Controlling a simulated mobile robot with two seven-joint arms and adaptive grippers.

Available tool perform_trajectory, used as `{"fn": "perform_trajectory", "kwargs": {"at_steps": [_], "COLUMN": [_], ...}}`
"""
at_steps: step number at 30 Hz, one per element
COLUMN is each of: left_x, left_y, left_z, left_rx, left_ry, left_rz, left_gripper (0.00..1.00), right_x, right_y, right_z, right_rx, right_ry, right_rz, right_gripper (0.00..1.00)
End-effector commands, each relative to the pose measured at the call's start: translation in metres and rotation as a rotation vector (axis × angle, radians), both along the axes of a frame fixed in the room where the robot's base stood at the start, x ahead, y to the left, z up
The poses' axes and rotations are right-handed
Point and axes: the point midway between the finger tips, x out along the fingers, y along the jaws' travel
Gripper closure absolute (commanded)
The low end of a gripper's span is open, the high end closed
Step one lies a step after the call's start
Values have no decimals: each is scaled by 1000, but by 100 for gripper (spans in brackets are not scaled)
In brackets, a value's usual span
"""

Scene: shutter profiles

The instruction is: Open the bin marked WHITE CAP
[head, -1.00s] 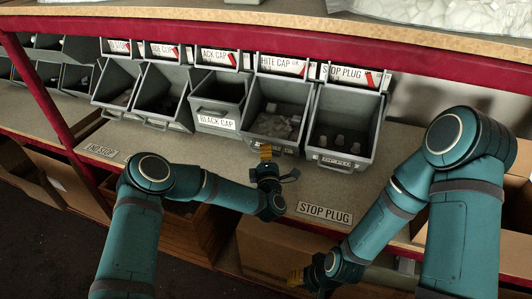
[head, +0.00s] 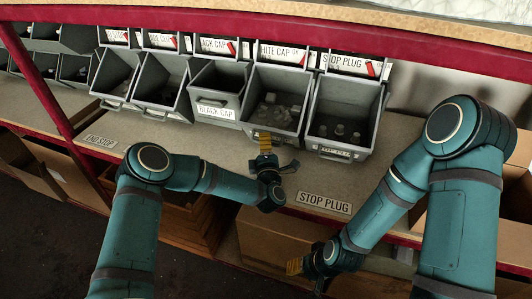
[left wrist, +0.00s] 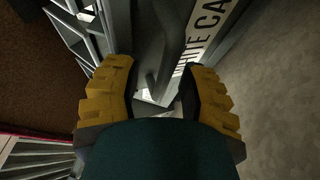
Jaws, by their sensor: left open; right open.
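The grey WHITE CAP bin (head: 262,82) is in the row on the shelf, between the BLACK CAP and STOP PLUG bins. Its mouth faces me, with pale caps (head: 275,110) visible inside. Its upper sign (head: 283,53) is partly cut off. My left gripper (head: 264,143) is at the bin's lower front edge, with yellow fingers apart. In the left wrist view, the open fingers (left wrist: 158,72) are on either side of a grey handle-like part, beside the bin's front label (left wrist: 199,40). Contact is unclear. My right gripper (head: 300,266) is open and empty, low in front of the shelf.
The BLACK CAP bin (head: 218,82) adjoins on the left, its front label upright. The STOP PLUG bin (head: 342,103) adjoins on the right. Cardboard boxes (head: 262,240) stand below.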

Motion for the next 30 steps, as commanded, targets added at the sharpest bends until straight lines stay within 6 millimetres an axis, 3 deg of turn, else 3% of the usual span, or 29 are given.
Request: {"fn": "perform_trajectory", "kwargs": {"at_steps": [12, 18, 30], "left_x": [-75, -102, -113], "left_y": [-7, -9, -9], "left_z": [-15, -19, -21], "left_rx": [0, 1, 1], "left_ry": [3, 2, 0], "left_rz": [-3, -1, 2], "left_gripper": [59, 59, 59], "right_x": [0, 0, 0], "right_y": [0, 0, 0], "right_z": [0, 0, 0], "right_rx": [0, 0, 0], "right_ry": [0, 0, 0], "right_rz": [0, 0, 0], "right_gripper": [53, 53, 53]}}
